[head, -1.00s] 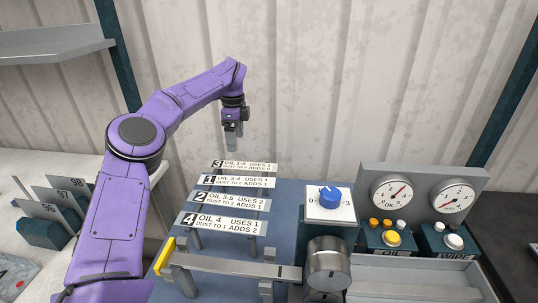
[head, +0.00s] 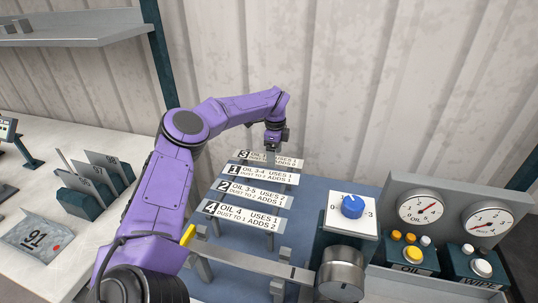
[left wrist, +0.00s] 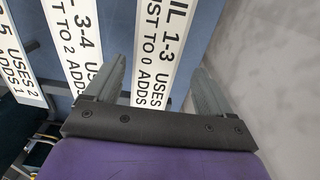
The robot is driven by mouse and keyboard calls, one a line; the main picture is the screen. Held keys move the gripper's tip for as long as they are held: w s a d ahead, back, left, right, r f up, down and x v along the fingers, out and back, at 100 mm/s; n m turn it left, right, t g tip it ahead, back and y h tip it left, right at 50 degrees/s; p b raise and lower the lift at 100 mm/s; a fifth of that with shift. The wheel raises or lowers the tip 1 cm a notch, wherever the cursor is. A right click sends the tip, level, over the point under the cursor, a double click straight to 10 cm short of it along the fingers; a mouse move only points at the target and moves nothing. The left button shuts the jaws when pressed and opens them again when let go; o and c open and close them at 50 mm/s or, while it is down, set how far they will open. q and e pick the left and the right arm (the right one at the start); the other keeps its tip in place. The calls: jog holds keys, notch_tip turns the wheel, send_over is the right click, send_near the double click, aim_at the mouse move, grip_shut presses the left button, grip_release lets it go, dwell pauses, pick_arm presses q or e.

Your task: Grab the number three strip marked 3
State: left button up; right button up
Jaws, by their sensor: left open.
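The strip marked 3 (head: 290,161) is the farthest of several white strips lying across a rack in the head view. Its text reads OIL 1-3, and my left gripper (head: 272,150) hangs over its middle, hiding part of the lettering. In the left wrist view, the strip (left wrist: 164,50) runs between the two spread fingers of my left gripper (left wrist: 155,88). The jaws are open, one finger on each side of the strip. I cannot tell whether they touch it. My right gripper is not in view.
Strips marked 1 (head: 262,175), 2 (head: 255,194) and 4 (head: 243,215) lie nearer on the same rack. A blue knob (head: 352,206), gauges (head: 420,208) and a metal bar (head: 250,262) stand right and in front. A corrugated wall (head: 400,90) rises behind.

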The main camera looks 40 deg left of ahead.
pick_arm(q)
jog(key=shift+s+a+r, duration=0.1)
jog(key=shift+s+r, duration=0.15)
jog(key=shift+s, duration=0.3)
jog(key=c, duration=0.5)
jog(key=shift+w+d, duration=0.2)
grip_shut()
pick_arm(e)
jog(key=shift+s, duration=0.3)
pick_arm(q)
jog(key=shift+s+a, duration=0.1)
